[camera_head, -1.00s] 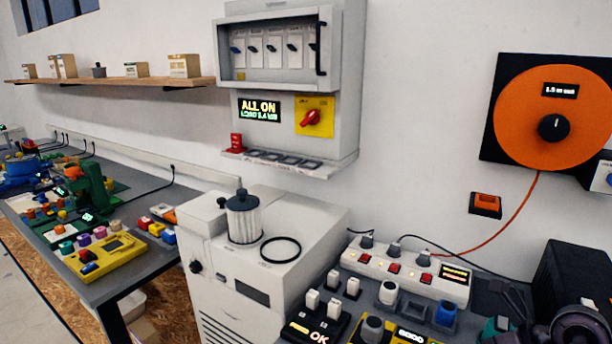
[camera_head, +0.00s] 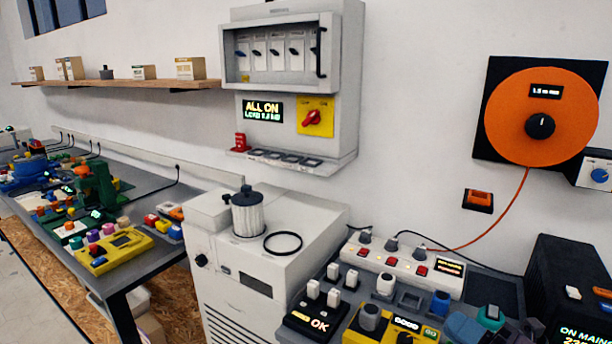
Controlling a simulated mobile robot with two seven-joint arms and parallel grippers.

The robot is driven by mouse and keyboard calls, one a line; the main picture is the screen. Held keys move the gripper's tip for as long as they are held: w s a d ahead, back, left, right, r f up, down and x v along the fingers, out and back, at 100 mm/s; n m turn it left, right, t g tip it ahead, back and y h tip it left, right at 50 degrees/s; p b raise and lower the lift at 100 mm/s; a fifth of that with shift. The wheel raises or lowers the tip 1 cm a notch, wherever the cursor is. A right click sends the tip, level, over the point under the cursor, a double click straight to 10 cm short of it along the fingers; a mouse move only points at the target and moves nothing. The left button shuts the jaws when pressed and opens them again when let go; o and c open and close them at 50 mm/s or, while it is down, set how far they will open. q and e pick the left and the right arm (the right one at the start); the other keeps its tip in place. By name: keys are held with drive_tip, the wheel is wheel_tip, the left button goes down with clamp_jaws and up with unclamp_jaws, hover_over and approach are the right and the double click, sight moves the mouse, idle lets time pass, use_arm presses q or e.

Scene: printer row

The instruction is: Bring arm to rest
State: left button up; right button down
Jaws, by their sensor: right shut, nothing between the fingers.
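My right gripper (camera_head: 527,331) shows only in part, dark and low at the bottom edge right of centre. It is above or beside the grey bench, close to a teal-topped item (camera_head: 491,315) and left of the black box; whether it touches anything I cannot tell. It is shut and holds nothing that I can see. The rest of my right arm is cut off by the frame edge. My left gripper and arm are not in view.
A black box (camera_head: 572,268) stands at right. A white power strip (camera_head: 405,262) and yellow tester (camera_head: 408,332) crowd the bench. A white cabinet (camera_head: 240,290) stands centre, under a wall panel (camera_head: 345,90). An orange dial (camera_head: 570,105) hangs at right.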

drive_tip(key=s+d+f+m+h, duration=0.2)
drive_tip(key=d+f+m+h, duration=0.25)
drive_tip(key=m+h, duration=0.55)
drive_tip(key=s+d+f+m+h, duration=0.2)
drive_tip(key=d+f+m+h, duration=0.35)
drive_tip(key=m, duration=0.75)
drive_tip(key=s+a+f+m+g+y, duration=0.1)
drive_tip(key=s+a+f+m+g, duration=0.2)
drive_tip(key=s+f+g, duration=0.4)
drive_tip(key=s+a+f+m+g, duration=0.2)
drive_tip(key=s+f+g, duration=0.25)
drive_tip(key=s, duration=0.45)
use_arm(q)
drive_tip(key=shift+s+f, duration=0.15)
use_arm(e)
drive_tip(key=w+f+t, duration=0.7)
drive_tip(key=f, duration=0.2)
drive_tip(key=shift+a+f+t+y, duration=0.25)
drive_tip(key=shift+t+y, duration=0.1)
drive_tip(key=shift+y, duration=0.1)
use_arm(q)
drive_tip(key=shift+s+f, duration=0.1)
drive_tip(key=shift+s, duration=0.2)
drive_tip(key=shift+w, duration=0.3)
